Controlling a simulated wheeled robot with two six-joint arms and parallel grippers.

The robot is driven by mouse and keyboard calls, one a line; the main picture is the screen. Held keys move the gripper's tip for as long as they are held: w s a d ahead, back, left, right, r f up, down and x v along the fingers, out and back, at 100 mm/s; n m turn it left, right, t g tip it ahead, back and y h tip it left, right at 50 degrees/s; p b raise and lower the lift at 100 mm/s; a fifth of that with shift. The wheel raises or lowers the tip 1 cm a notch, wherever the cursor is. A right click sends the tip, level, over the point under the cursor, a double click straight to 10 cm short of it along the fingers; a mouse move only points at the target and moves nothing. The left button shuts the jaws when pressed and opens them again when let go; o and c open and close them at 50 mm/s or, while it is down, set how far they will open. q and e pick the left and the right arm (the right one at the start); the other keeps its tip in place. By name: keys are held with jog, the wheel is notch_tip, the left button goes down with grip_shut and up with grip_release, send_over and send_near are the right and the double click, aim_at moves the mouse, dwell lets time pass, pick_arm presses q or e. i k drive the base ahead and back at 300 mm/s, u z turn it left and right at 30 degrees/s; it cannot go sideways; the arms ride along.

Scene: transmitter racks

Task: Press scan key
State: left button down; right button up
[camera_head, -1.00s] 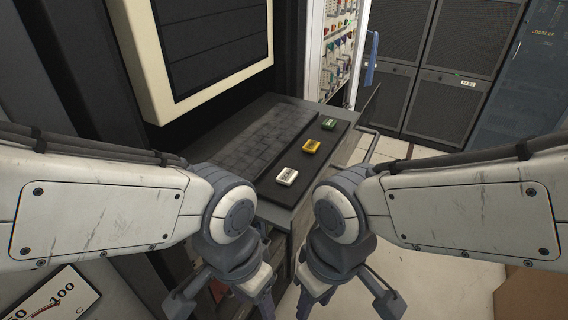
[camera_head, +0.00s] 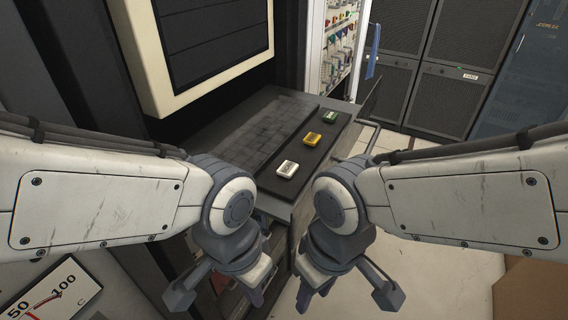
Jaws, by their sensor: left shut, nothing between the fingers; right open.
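Three keys sit in a row on a dark strip beside the keyboard (camera_head: 251,137) on a pull-out shelf. The white key (camera_head: 287,169) is nearest, the yellow key (camera_head: 312,139) is in the middle, and the green key (camera_head: 329,115) is farthest. Their labels are too small to read, so I cannot tell which is the scan key. My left gripper (camera_head: 257,298) is low in the view, in front of and below the shelf, shut and empty. My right gripper (camera_head: 308,299) is beside it, open and empty. Both are apart from the keys.
A cream-framed monitor (camera_head: 157,60) stands behind the keyboard. A panel of coloured connectors (camera_head: 338,42) and dark racks (camera_head: 446,75) stand at the back. A gauge (camera_head: 50,296) is at lower left and a brown box (camera_head: 530,288) at lower right. Pale floor shows at right.

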aim_at(289, 169)
jog(key=k, duration=1)
jog(key=z, duration=1.2)
jog(key=i, duration=0.55)
jog(key=u, duration=1.45)
